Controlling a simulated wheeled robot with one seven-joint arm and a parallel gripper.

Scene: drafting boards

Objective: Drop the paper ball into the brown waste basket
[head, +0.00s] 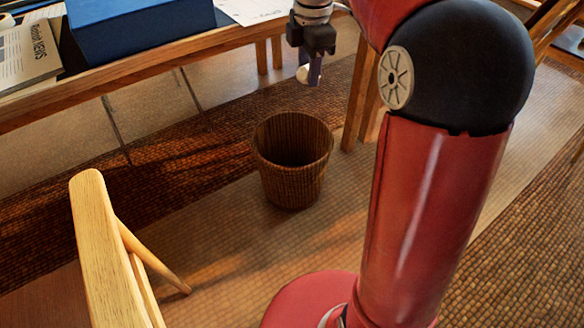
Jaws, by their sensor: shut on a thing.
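The brown waste basket (291,187) is a round, ribbed, open-topped basket standing upright on the floor in the middle of the head view. Its inside is dark and I cannot see the bottom. My gripper (309,75) points down above and slightly right of the basket's opening, well clear of its rim. It is shut on the small white paper ball (302,74), which shows at the left of the fingers. The fingers partly hide the ball.
A wooden table (150,91) with a blue box (140,28) and a newspaper (27,52) is at the upper left. A pale wooden chair (98,235) stands at the lower left. Table legs (361,85) rise just behind the basket to the right.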

